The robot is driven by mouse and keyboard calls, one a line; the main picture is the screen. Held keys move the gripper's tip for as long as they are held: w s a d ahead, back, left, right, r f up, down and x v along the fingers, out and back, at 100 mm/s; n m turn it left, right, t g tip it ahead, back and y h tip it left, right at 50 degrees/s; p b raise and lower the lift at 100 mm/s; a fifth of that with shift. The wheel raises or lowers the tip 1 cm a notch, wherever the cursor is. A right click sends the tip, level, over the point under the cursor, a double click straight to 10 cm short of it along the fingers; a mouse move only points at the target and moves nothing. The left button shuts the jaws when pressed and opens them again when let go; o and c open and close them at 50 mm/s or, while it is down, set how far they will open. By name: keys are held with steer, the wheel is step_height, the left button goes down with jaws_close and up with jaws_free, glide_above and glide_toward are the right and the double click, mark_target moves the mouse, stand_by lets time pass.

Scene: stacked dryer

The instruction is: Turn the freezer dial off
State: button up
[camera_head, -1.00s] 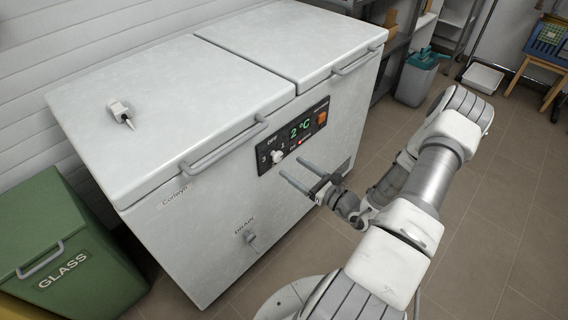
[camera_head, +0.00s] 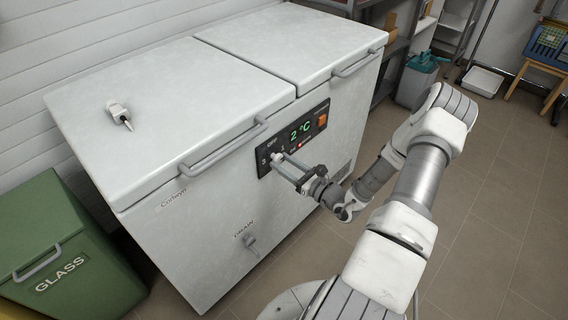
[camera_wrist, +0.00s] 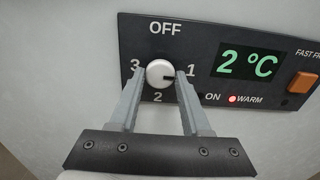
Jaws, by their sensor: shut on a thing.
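The freezer (camera_head: 225,90) is a white chest with two lids. Its dark control panel (camera_head: 304,133) is on the front; it also shows in the wrist view (camera_wrist: 200,40). The white round dial (camera_wrist: 159,73) sits among the marks OFF, 1, 2 and 3, with OFF at the top. Its dark pointer line faces right, toward the 1. My gripper (camera_wrist: 158,77) is shut on the dial, one finger on its left side and one on its right. In the head view my gripper (camera_head: 285,165) reaches the panel from the right, and its fingers partly hide the dial.
A lid handle (camera_head: 225,147) juts out above the panel. A green GLASS bin (camera_head: 70,245) stands at the left.

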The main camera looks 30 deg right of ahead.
jaws_close()
steer(key=shift+n, duration=0.4)
steer(key=n, duration=0.3)
steer(key=shift+n+p, duration=0.3)
steer(key=n, duration=0.4)
steer(key=shift+f+n, duration=0.1)
steer(key=shift+n, duration=0.2)
steer(key=n+b, duration=0.1)
steer(key=n, duration=0.3)
steer(key=shift+d+n, duration=0.1)
steer(key=shift+n, duration=0.2)
steer(key=shift+n+b, duration=1.15)
steer(key=shift+n, duration=0.95)
steer(key=shift+d, duration=0.1)
